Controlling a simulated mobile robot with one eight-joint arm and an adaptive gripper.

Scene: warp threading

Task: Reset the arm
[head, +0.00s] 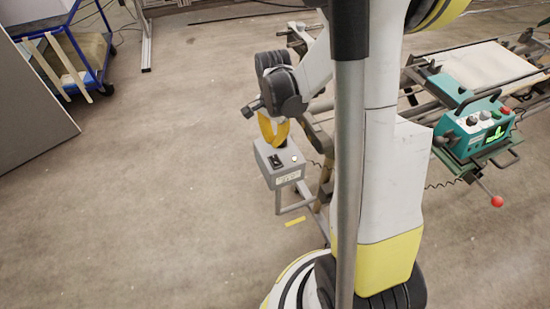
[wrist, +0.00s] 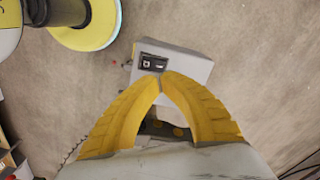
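My gripper (head: 272,132) has yellow fingers and hangs pointing down, just above a small grey control box (head: 280,165) in the head view. In the wrist view the two fingers of my gripper (wrist: 162,80) curve together and their tips meet, with nothing seen between them. The grey box (wrist: 190,66) lies behind the fingertips there, with a black switch panel on its top. I cannot tell whether the tips touch the box. My white arm is bent over and fills the middle of the head view.
A machine frame with a teal control unit (head: 475,127) and a red-knobbed lever (head: 496,201) stands at the right. A blue cart (head: 75,50) and a grey panel (head: 30,110) are at the left. The floor (head: 170,190) between is clear. A yellow strip (head: 295,222) lies below the box.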

